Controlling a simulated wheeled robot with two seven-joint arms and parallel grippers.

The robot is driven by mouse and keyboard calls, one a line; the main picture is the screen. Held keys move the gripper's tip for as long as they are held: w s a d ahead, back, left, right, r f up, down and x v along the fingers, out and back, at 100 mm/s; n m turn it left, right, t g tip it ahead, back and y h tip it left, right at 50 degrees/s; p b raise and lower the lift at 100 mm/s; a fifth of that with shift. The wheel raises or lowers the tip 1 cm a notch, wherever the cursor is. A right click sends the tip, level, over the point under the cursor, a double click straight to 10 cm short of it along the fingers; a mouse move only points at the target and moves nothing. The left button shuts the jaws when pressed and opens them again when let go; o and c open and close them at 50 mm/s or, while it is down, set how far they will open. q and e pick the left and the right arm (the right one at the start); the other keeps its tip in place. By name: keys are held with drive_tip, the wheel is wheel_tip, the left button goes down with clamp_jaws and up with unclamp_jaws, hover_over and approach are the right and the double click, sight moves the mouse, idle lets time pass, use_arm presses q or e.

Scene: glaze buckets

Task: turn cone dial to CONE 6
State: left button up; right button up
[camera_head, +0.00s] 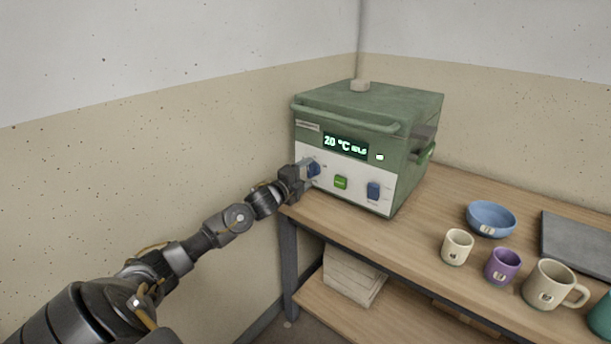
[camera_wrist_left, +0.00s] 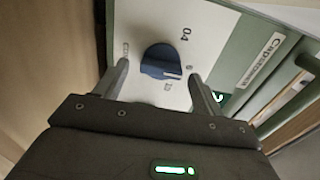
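The cone dial (camera_wrist_left: 160,62) is a dark blue knob on the white front panel of a green kiln (camera_head: 370,110). A "04" label and other small markings surround it in the left wrist view. A pale mark shows on the knob's lower right side; I cannot tell surely which label it points to. My left gripper (camera_wrist_left: 162,88) is open, its two fingers on either side of the dial with gaps visible. In the head view my left gripper (camera_head: 308,170) is at the panel's left end and partly covers the dial (camera_head: 314,169). My right gripper is not in view.
The kiln display (camera_head: 345,145) reads about 20 °C. A blue bowl (camera_head: 491,217), a cream cup (camera_head: 457,246), a purple cup (camera_head: 503,265) and a beige mug (camera_head: 550,284) stand on the table.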

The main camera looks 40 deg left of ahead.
use_arm(q)
drive_tip(key=s, duration=1)
drive_tip(key=shift+s, duration=0.4)
drive_tip(key=shift+d, duration=0.1)
